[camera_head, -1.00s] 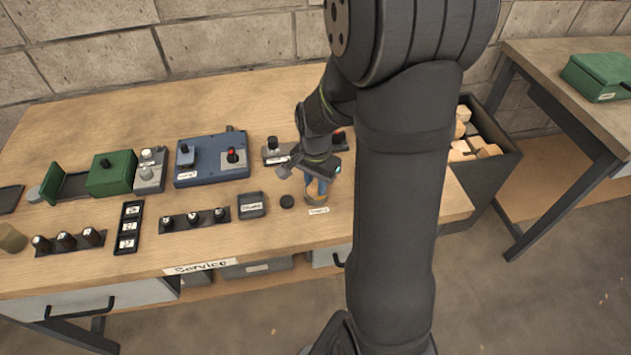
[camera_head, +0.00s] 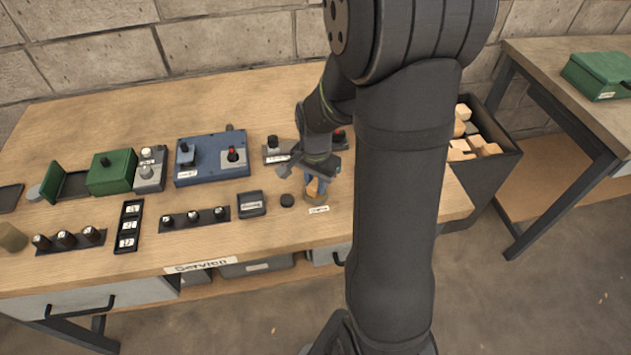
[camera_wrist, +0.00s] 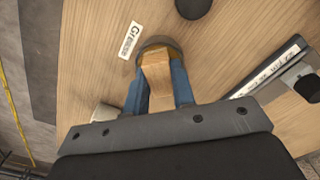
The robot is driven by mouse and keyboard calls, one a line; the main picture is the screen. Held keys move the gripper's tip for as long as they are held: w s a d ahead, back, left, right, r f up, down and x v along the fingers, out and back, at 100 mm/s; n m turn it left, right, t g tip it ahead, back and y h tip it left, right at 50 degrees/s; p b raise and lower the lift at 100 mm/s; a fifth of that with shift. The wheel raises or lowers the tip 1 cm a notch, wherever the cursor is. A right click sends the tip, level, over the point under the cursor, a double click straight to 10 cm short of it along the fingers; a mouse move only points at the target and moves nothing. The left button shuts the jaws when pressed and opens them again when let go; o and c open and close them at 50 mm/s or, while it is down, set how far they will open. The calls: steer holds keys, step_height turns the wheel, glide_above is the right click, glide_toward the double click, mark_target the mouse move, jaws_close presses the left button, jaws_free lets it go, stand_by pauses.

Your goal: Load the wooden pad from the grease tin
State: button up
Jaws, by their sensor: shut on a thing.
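The wooden pad (camera_wrist: 158,78) is a pale block held between the two blue fingers of my gripper (camera_wrist: 160,88) in the wrist view. The gripper (camera_head: 314,186) is shut on it, pointing down at the grease tin (camera_head: 314,199). The tin (camera_wrist: 160,44) is small, round and brownish. The pad covers most of its opening, so I cannot tell how deep the pad's end sits or whether grease is on it. A black round lid (camera_head: 287,200) lies on the bench just left of the tin.
A white label (camera_head: 319,210) lies before the tin. A dark small box (camera_head: 251,204), a blue control box (camera_head: 212,160) and a rack of knobs (camera_head: 194,218) stand to the left. A dark bin (camera_head: 487,178) of wooden blocks stands right of the bench.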

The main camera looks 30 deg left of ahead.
mark_target(316, 183)
steer(key=shift+r, duration=3.5)
steer(key=shift+w, duration=0.1)
steer(key=w+d, duration=0.4)
steer(key=w, duration=0.1)
steer(key=w+d+f, duration=0.1)
steer(key=w+d, duration=0.3)
steer(key=w, duration=0.1)
steer(key=w+d+f, duration=0.1)
steer(key=w+d, duration=0.4)
steer(key=shift+w+f, duration=0.15)
steer(key=shift+w, duration=0.05)
steer(key=w+d+f, duration=0.1)
steer(key=w+d, duration=0.1)
steer(key=d, duration=0.3)
steer(key=w+d, duration=0.3)
steer(key=d, duration=0.3)
steer(key=w+d+f, duration=0.1)
steer(key=w+d, duration=0.1)
steer(key=d, duration=0.4)
steer(key=shift+w+d+f, duration=0.1)
steer(key=shift+w+f, duration=0.2)
steer(key=shift+w, duration=0.05)
